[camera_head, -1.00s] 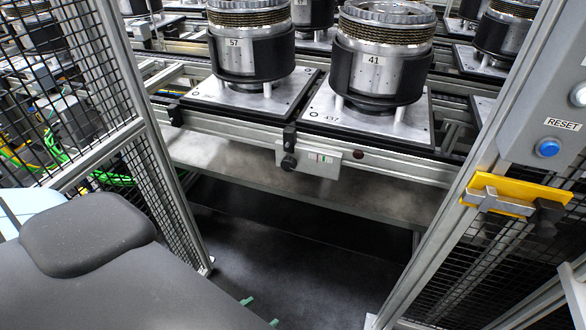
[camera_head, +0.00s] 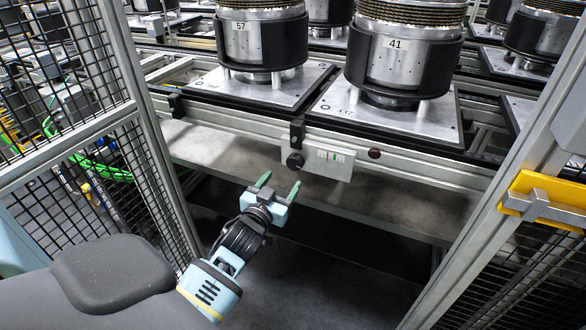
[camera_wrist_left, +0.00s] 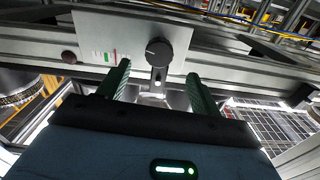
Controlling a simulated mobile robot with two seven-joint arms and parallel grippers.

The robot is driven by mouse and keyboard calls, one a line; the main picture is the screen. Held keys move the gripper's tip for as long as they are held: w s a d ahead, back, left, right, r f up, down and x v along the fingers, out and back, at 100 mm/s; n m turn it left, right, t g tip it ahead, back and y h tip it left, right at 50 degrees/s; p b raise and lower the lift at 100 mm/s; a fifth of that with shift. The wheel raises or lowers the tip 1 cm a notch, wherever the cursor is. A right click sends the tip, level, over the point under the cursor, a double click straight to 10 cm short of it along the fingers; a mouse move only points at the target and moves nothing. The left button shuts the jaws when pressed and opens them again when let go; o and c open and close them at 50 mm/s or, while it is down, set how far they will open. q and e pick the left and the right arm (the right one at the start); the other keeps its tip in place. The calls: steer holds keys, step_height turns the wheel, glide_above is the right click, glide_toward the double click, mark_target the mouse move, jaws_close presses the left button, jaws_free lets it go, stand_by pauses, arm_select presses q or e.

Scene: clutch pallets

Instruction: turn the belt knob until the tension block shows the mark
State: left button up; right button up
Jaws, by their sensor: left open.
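The black belt knob (camera_head: 295,161) sticks out at the left end of the pale tension block (camera_head: 343,170) on the conveyor's front rail. The block's small white window shows a green stripe; a thin red line is beside it in the wrist view. My left gripper (camera_head: 279,185) is open, with its two green fingers pointing up toward the knob from below and in front. In the left wrist view the knob (camera_wrist_left: 157,48) appears just beyond the fingertips and between them, apart from both fingers. My right gripper is not in view.
Pallets (camera_head: 440,112) carrying clutches labelled 57 and 41 stand on the conveyor above. A mesh fence (camera_head: 70,140) is on the left. A post with a yellow bracket (camera_head: 530,205) is on the right. A grey shelf (camera_head: 210,148) runs below the rail.

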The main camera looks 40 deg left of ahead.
mark_target(293, 165)
arm_select(q)
steer(key=shift+x, duration=3.85)
steer(key=shift+c, duration=0.2)
steer(key=c, duration=1)
